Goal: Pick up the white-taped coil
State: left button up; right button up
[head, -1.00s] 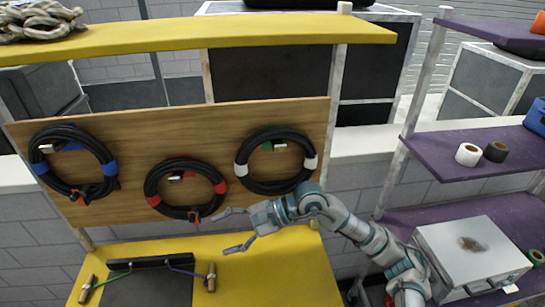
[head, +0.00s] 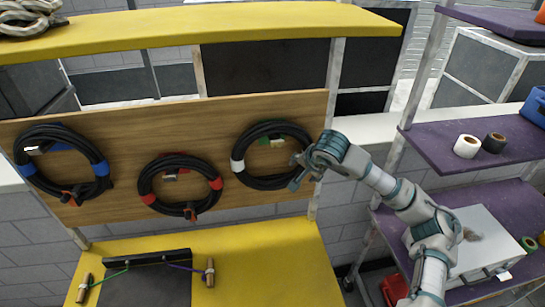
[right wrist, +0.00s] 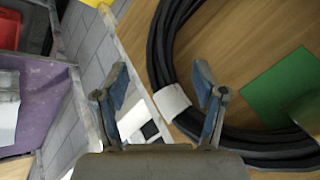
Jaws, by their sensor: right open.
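The white-taped coil (head: 262,183) is a black cable loop hanging at the right of a wooden board, with a green patch behind it. One white tape band (head: 238,166) shows on its left side; its right side is partly hidden by my right gripper (head: 300,172). In the right wrist view, my right gripper (right wrist: 162,88) is open and empty, its fingers spread. My left gripper is not in view.
A red-taped coil (head: 152,199) and a blue-taped coil (head: 32,178) hang on the board (head: 115,140) to the left. A yellow shelf (head: 200,34) is above and a yellow bench (head: 265,265) below. A shelf post (head: 313,203) stands just right of the coil.

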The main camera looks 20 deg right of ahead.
aim_at(300, 170)
jog(key=shift+w+d+f, duration=0.2)
jog(key=shift+w+f, duration=0.15)
jog(key=shift+f, duration=0.25)
jog(key=x, duration=0.1)
jog(key=p+x, duration=0.1)
jog(key=x, duration=0.2)
jog(key=shift+w+d+p, duration=0.35)
jog(key=shift+w+p, duration=0.05)
jog(key=shift+w, duration=0.05)
jog(key=shift+w+f, duration=0.3)
jog(key=shift+f, duration=0.05)
jog(key=shift+s+a+r, duration=0.1)
jog(key=shift+a, duration=0.05)
jog(key=shift+c, duration=0.5)
jog(key=c, duration=0.4)
grip_shut()
jog(key=shift+r, duration=0.1)
